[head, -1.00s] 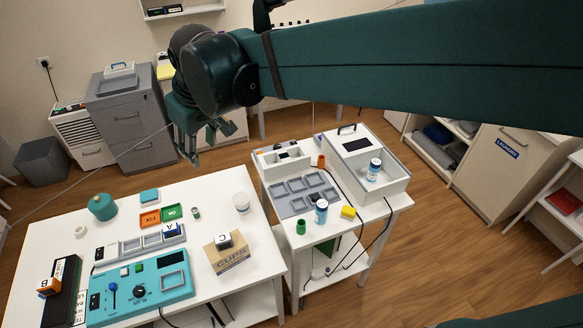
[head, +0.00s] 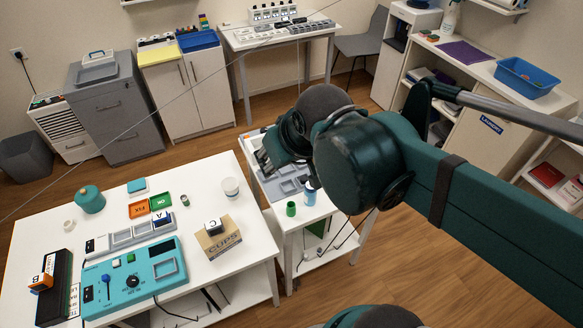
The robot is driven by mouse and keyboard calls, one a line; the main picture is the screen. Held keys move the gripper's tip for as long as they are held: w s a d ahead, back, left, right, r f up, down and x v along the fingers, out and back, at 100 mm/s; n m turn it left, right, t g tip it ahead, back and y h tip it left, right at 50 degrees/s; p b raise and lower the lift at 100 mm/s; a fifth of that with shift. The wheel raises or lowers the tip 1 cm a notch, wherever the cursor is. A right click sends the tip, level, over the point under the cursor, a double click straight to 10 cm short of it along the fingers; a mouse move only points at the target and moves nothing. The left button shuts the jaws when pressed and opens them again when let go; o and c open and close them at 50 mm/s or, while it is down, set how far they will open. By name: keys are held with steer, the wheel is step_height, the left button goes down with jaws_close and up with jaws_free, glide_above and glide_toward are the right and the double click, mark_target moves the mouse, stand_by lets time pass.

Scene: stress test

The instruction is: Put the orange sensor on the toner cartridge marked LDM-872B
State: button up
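My gripper (head: 263,160) is low over the back left of the right-hand white table, by the grey tray (head: 284,186). Its fingers are small and partly blurred into the tray area, so I cannot tell if they are open or hold anything. I see no object that I can surely name the orange sensor. An orange block with a white face marked B (head: 43,275) sits on a long black object (head: 58,290) at the left table's left edge. I can read no LDM-872B mark, so I cannot tell which thing is the toner cartridge.
The left table holds a teal control panel (head: 132,277), a cardboard CUPS box (head: 218,238), a teal jar (head: 90,200) and orange and green trays (head: 139,208). A green cup (head: 291,209) and blue bottle (head: 310,192) stand near my arm.

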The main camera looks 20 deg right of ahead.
steer(key=shift+m, duration=0.5)
steer(key=s+d+f, duration=0.1)
steer(key=s+d, duration=0.1)
steer(key=shift+s+d+f, duration=0.2)
steer(key=shift+s+f, duration=0.15)
steer(key=shift+f, duration=0.05)
